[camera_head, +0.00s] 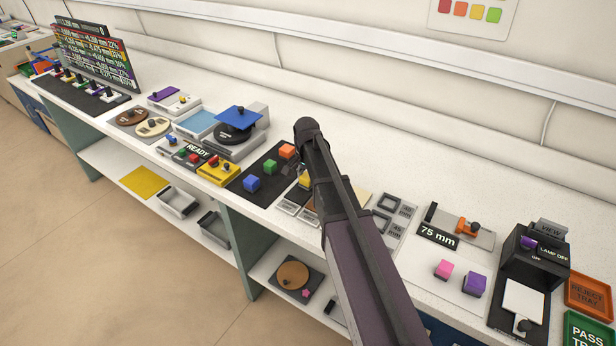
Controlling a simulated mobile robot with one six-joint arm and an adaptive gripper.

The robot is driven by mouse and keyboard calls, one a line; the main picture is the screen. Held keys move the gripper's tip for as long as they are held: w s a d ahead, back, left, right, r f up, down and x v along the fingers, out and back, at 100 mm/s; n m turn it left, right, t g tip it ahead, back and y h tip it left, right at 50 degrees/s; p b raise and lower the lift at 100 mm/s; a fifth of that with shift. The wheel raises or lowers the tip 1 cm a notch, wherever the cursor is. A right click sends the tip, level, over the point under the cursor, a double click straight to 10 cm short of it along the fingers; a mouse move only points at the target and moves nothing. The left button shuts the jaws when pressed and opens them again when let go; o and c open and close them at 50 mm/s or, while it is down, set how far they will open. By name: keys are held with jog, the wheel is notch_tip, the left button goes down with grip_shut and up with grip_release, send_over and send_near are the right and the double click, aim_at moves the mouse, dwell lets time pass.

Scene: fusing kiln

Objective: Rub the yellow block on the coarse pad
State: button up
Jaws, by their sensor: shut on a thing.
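My gripper (295,171) is partly hidden behind my dark arm, which crosses the middle of the view. It is shut on the yellow block (305,180), and only a small part of the block shows beside the arm. The block is at the right side of a black mat (240,187). I cannot tell whether it touches the surface below. A small brown patch (311,207) shows at the arm's left edge and a tan surface (362,194) at its right edge. I cannot tell which of these, if either, is the coarse pad.
A yellow device (218,173) is to the left. Grey square frames (389,202) lie right of my arm. Pink (444,269) and purple (475,284) blocks stand further right, near a black lamp box (530,262).

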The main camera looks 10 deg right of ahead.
aim_at(299, 194)
jog(key=shift+s+a, duration=0.1)
jog(key=shift+s+a, duration=0.7)
jog(key=shift+s+a, duration=0.1)
dwell(0.4)
jog(key=shift+s+a, duration=0.7)
jog(key=shift+w, duration=0.1)
jog(key=shift+w+d, duration=0.75)
jog(key=shift+d, duration=0.05)
jog(key=shift+w+d, duration=0.8)
